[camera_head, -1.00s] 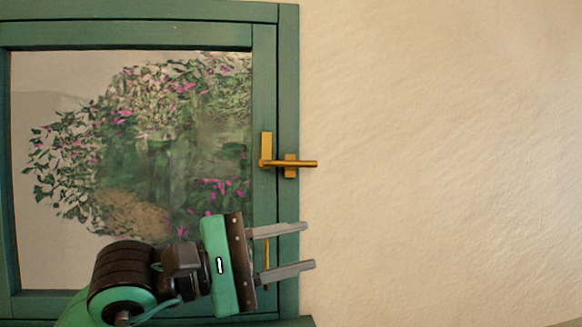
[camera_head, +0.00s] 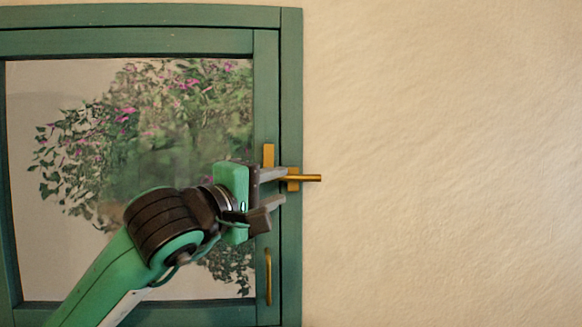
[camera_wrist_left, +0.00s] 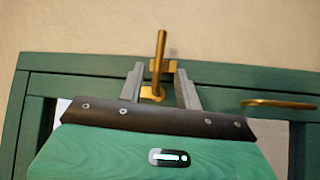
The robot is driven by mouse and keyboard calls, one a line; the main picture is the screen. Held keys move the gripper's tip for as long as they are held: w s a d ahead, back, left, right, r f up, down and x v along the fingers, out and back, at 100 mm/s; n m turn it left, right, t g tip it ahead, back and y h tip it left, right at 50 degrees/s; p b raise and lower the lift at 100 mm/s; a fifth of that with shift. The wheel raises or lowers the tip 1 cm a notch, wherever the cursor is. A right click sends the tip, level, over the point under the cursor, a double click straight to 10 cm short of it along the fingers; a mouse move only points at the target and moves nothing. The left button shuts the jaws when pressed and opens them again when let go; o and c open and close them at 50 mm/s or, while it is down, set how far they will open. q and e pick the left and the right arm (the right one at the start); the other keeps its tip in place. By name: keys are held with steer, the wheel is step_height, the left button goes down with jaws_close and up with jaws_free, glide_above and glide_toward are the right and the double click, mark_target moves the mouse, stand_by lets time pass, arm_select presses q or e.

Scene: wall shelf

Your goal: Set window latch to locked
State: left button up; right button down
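The brass window latch (camera_head: 306,178) sits on the right side of the green window frame (camera_head: 291,90). Its handle lies horizontal, pointing right across the frame edge, over a small brass catch (camera_head: 293,185). My left gripper (camera_head: 285,186) is open at the latch and hides part of its base. In the left wrist view the latch handle (camera_wrist_left: 161,52) stands between the two spread fingers of my left gripper (camera_wrist_left: 157,80), with a gap on both sides. The fingers do not appear to touch it. My right gripper is not in view.
A brass pull handle (camera_head: 268,276) is on the frame below the latch, and it also shows at right in the left wrist view (camera_wrist_left: 278,103). The window glass (camera_head: 60,230) is behind my left arm. The bare wall (camera_head: 450,160) to the right is clear.

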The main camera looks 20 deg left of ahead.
mark_target(296, 179)
arm_select(q)
steer(key=p+x, duration=0.1)
steer(key=x, duration=0.3)
steer(key=shift+r+p, duration=0.15)
steer(key=shift+p, duration=0.15)
steer(key=shift+w+d, duration=0.15)
steer(key=shift+w, duration=0.3)
jaws_close()
